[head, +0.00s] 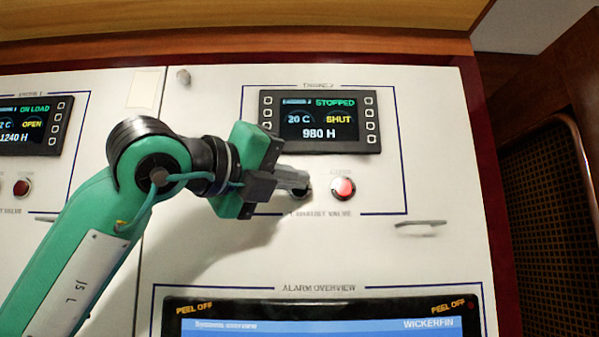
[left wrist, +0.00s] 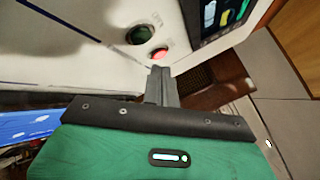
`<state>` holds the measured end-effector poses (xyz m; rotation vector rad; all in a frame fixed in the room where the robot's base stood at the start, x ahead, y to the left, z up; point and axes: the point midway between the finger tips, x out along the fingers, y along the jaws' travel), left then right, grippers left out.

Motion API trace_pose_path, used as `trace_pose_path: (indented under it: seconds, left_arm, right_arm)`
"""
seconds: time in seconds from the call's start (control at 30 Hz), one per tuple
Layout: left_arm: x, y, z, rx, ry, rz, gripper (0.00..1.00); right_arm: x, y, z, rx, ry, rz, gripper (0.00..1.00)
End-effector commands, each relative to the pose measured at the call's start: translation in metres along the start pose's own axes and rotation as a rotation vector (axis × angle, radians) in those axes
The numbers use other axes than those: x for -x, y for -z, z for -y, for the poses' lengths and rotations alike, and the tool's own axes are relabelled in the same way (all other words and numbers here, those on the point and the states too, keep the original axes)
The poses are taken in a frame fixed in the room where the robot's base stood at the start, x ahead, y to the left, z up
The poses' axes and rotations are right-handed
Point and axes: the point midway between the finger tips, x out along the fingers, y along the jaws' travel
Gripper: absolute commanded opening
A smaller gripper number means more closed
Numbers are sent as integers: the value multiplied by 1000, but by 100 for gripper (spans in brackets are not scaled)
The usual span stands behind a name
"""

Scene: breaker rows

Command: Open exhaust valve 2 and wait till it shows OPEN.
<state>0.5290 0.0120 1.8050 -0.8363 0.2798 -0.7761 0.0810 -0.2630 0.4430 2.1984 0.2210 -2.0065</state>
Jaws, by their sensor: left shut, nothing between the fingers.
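The engine 2 display (head: 319,122) reads STOPPED, SHUT in yellow, 20 C and 980 H. Below it, in the exhaust valve frame, a red button (head: 343,188) is lit. It also shows in the left wrist view (left wrist: 159,54), beside a dark green button (left wrist: 140,35). My left gripper (head: 300,184) is shut and empty, its fingertips at the green button's place left of the red one, mostly hiding it in the head view. In the left wrist view the fingertips (left wrist: 161,72) appear below both buttons; I cannot tell whether they touch anything. My right gripper is not in view.
A neighbouring engine panel's display (head: 33,124) at the left reads ON LOAD and OPEN, with a dark red button (head: 21,187) below it. The alarm overview screen (head: 320,318) is below. A handle (head: 421,223) sticks out at the lower right of the panel.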

Motion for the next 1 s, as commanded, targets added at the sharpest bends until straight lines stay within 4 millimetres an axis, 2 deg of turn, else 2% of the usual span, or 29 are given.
trace_pose_path:
  seconds: [0.3,1.0]
  left_arm:
    - [-17,-12,-12,-1,1,1,0]
    - [-18,-13,-13,-1,1,1,0]
  right_arm:
    - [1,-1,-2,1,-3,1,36]
    - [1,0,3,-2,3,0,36]
